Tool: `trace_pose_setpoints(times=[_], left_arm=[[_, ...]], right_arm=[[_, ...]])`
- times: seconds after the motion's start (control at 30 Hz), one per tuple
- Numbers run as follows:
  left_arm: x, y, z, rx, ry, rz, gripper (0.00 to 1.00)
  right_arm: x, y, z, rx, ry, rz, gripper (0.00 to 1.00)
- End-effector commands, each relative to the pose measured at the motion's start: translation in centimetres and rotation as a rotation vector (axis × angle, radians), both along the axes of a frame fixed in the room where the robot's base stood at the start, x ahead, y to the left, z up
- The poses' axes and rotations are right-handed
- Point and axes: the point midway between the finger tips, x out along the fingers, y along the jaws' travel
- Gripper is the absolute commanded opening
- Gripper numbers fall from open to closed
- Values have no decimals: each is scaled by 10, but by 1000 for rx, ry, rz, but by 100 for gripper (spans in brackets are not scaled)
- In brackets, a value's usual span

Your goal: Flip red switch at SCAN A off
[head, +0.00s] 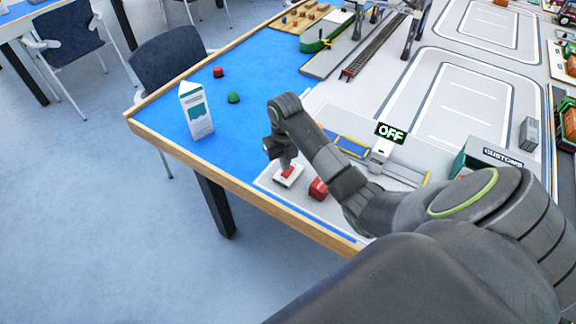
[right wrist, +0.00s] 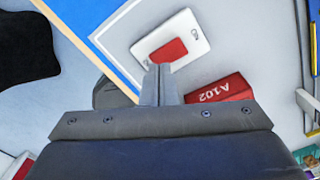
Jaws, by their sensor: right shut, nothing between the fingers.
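The red switch (head: 288,172) sits on a white plate (head: 291,180) near the table's front left edge. In the right wrist view the red rocker (right wrist: 168,50) lies on its white plate (right wrist: 190,33). My right gripper (head: 285,166) is shut and empty, with its tips over the switch. In the right wrist view the shut fingertips (right wrist: 160,70) overlap the rocker's lower edge; I cannot tell if they touch it. A sign reading OFF (head: 391,133) stands above a small white device (head: 381,150). My left gripper is not in view.
A red container (head: 318,189) marked A102 (right wrist: 219,88) lies right beside the switch. A white and green carton (head: 196,111), a red piece (head: 218,72) and a green piece (head: 233,97) stand on the blue area. A CUSTOMS building (head: 497,157) stands at right.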

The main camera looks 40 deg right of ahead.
Motion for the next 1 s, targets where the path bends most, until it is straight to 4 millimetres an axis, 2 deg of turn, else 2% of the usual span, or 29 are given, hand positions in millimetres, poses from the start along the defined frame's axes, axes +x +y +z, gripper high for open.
trace_pose_setpoints(times=[0.03, 0.5, 1.0], left_arm=[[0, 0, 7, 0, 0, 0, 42], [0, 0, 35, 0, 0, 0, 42], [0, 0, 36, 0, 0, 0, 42]], right_arm=[[0, 0, 8, 0, -1, 0, 0], [0, 0, 45, 0, -2, 0, 0], [1, 0, 46, 0, -2, 0, 0]])
